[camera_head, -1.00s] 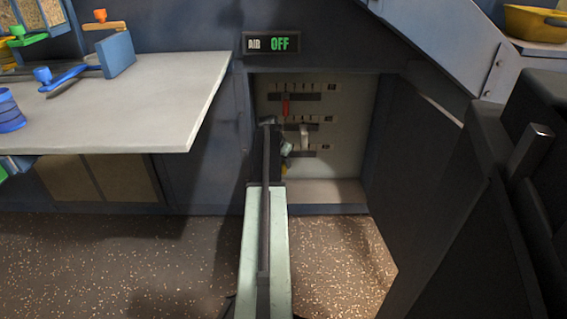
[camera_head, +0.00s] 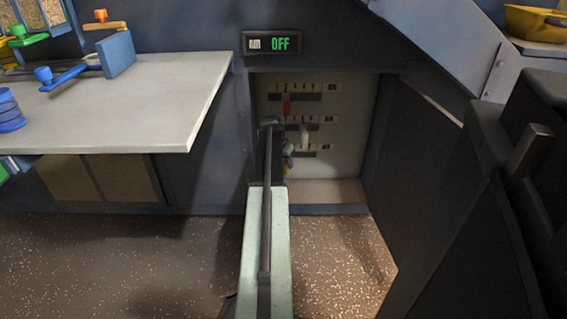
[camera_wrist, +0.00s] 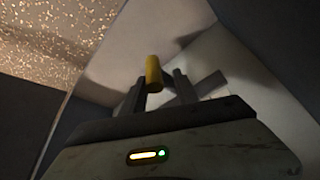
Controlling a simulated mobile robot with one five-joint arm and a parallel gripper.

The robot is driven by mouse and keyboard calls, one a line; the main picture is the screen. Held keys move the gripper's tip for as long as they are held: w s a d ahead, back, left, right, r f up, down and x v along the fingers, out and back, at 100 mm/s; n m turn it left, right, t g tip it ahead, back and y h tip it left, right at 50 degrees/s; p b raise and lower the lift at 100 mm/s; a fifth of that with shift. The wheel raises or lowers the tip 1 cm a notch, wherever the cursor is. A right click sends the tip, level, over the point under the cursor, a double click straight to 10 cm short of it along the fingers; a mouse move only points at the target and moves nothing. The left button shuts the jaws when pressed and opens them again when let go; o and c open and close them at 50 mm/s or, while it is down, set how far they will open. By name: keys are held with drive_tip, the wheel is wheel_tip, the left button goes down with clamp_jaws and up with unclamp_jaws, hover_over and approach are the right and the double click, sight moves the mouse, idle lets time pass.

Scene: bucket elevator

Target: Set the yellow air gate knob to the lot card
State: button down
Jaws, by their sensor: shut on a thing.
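The yellow air gate knob (camera_wrist: 153,74) stands between the two fingers of my gripper (camera_wrist: 159,80) in the wrist view, and the fingers are shut on it. In the head view my gripper (camera_head: 287,160) is at the left end of the lowest slot (camera_head: 310,154) on the pale panel. Only a little of the yellow knob (camera_head: 286,169) shows there, mostly hidden by my arm and gripper. The scale marks beside the knob are hidden or too small to read. I cannot make out the lot card in either view.
A red knob (camera_head: 286,104) sits in the top slot and a white knob (camera_head: 304,131) in the middle slot. A grey table (camera_head: 150,105) stands left, and a dark panel (camera_head: 425,150) bounds the recess on the right.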

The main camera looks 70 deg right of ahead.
drive_tip(key=c, duration=0.9)
unclamp_jaws()
drive_tip(key=shift+c, duration=0.2)
drive_tip(key=p+v, duration=0.7)
drive_tip(key=shift+r, duration=0.35)
drive_tip(key=shift+a, duration=0.15)
